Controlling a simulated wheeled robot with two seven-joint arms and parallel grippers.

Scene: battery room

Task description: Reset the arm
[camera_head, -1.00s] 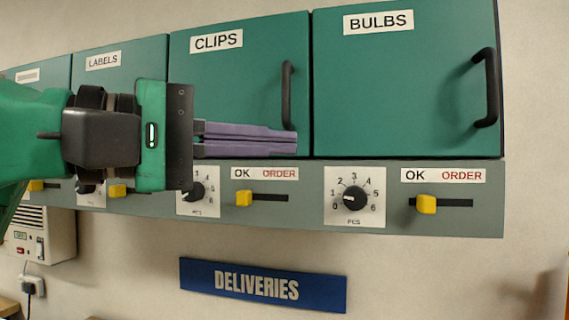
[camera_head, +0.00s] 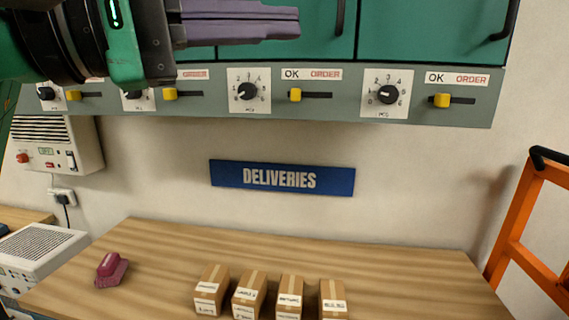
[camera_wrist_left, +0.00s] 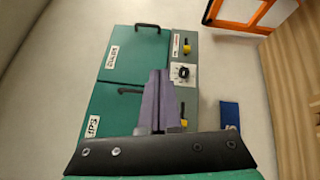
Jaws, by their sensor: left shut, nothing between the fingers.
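My left gripper (camera_head: 296,22) reaches in from the upper left in the head view, in front of the green cabinets (camera_head: 430,30). Its purple fingers lie together, shut and empty. In the left wrist view the shut fingers (camera_wrist_left: 158,78) point toward the cabinet doors and the grey control strip, touching nothing that I can make out. My right gripper is in neither view.
A grey strip (camera_head: 340,108) with dials and yellow sliders (camera_head: 441,100) runs below the cabinets. A blue DELIVERIES sign (camera_head: 282,178) hangs below. The wooden table (camera_head: 400,270) holds several small cartons (camera_head: 249,292) and a dark pink object (camera_head: 110,268). An orange frame (camera_head: 520,230) stands right.

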